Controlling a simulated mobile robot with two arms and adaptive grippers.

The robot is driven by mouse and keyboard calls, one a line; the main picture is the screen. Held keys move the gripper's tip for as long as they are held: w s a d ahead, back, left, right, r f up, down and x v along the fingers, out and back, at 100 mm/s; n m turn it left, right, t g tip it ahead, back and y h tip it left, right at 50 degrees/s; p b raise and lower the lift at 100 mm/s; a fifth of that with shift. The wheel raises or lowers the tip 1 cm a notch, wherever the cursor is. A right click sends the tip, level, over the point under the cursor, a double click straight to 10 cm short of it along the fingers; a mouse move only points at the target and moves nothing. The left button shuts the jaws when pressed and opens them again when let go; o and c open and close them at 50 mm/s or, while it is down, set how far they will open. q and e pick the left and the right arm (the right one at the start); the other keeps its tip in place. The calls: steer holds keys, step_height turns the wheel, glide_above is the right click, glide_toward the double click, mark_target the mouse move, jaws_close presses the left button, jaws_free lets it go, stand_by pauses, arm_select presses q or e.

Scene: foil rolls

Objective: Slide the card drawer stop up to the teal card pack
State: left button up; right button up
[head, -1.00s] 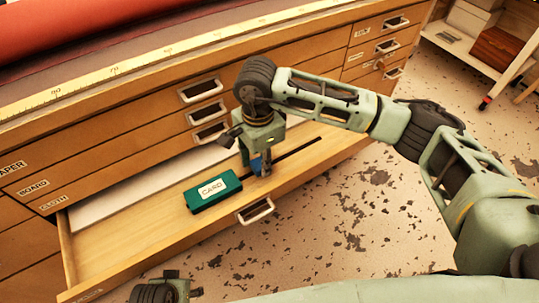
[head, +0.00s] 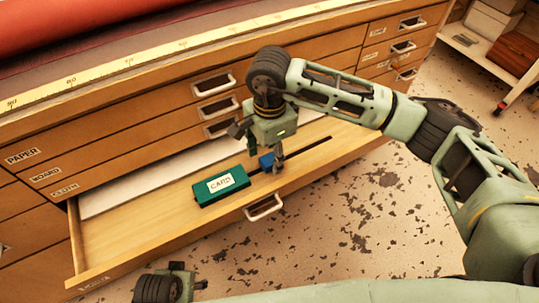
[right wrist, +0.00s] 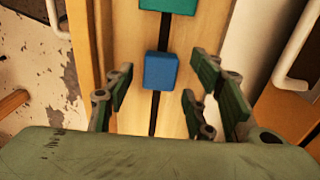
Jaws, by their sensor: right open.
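The teal card pack (head: 224,187) lies flat in the open drawer, its white label facing up. The blue stop (head: 266,162) sits on the dark slot just right of the pack. In the right wrist view, the stop (right wrist: 161,70) and the pack (right wrist: 168,5) are apart, with a short stretch of slot showing between them. My right gripper (head: 265,158) is open over the slot at the stop. In the right wrist view its fingers (right wrist: 165,95) stand on either side of the slot, clear of the stop.
The open drawer (head: 105,250) juts out of the wooden cabinet, with a pull handle (head: 263,207) on its front. A white sheet (head: 125,190) lies at its back. Closed drawers rise behind. The speckled floor (head: 370,220) is free in front.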

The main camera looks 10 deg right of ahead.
mark_target(269, 159)
step_height(269, 159, up, 11)
stand_by(0.3)
steer(key=shift+f, duration=0.1)
